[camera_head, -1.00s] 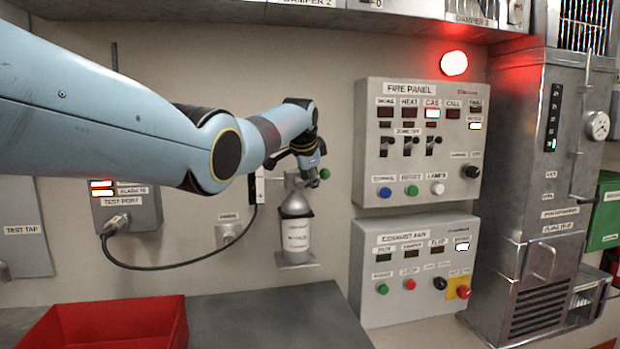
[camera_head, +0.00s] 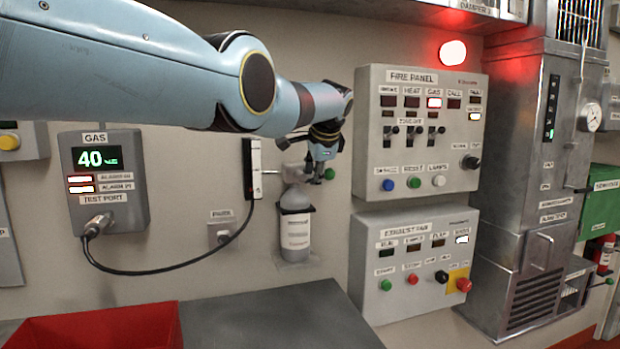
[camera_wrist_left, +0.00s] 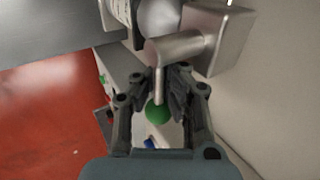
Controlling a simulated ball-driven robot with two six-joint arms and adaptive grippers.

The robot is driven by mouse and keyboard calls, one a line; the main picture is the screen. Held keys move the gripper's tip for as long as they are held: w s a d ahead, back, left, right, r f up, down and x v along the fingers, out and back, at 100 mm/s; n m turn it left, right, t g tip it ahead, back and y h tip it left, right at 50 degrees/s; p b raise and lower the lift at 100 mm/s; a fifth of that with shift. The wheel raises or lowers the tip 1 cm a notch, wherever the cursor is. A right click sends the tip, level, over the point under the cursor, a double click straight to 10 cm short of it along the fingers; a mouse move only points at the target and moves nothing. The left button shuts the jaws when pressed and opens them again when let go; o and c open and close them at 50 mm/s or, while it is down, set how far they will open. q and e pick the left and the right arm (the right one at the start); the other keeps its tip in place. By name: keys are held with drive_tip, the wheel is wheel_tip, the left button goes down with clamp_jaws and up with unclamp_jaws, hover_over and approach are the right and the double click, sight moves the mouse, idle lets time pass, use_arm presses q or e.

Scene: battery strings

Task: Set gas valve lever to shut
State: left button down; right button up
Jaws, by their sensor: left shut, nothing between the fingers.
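The gas valve (camera_head: 291,172) is a silver fitting above a grey bottle (camera_head: 295,228) with a white label. Its lever ends in a green ball knob (camera_head: 330,174). My left gripper (camera_head: 319,177) points down right beside the knob in the head view. In the left wrist view, the lever's thin rod (camera_wrist_left: 159,85) and green knob (camera_wrist_left: 157,113) appear in line with the fingers (camera_wrist_left: 168,76), under the silver valve body (camera_wrist_left: 213,38). The fingers are shut and hold nothing. Whether they touch the lever is unclear. My right gripper is out of view.
A gas monitor (camera_head: 104,180) reading 40 has two lit alarms and a black cable. The fire panel (camera_head: 425,80) stands close right of the valve, above the exhaust fan panel (camera_head: 415,265). A red bin (camera_head: 95,330) and grey worktop (camera_head: 270,315) lie below.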

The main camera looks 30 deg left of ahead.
use_arm(q)
drive_tip(key=shift+w+d+r, duration=0.2)
drive_tip(key=shift+d, duration=0.15)
drive_tip(key=c, duration=1.5)
unclamp_jaws()
drive_tip(key=shift+d, duration=0.2)
drive_tip(key=shift+o, duration=0.5)
drive_tip(key=shift+w+d+f, duration=0.15)
drive_tip(key=shift+w+d, duration=0.15)
drive_tip(key=shift+s+a, duration=0.3)
drive_tip(key=shift+a, duration=0.15)
drive_tip(key=shift+d+r, duration=0.15)
drive_tip(key=shift+r, duration=0.05)
drive_tip(key=v, duration=1.1)
drive_tip(key=shift+s+r, duration=0.15)
drive_tip(key=shift+r, duration=0.05)
drive_tip(key=shift+f, duration=0.1)
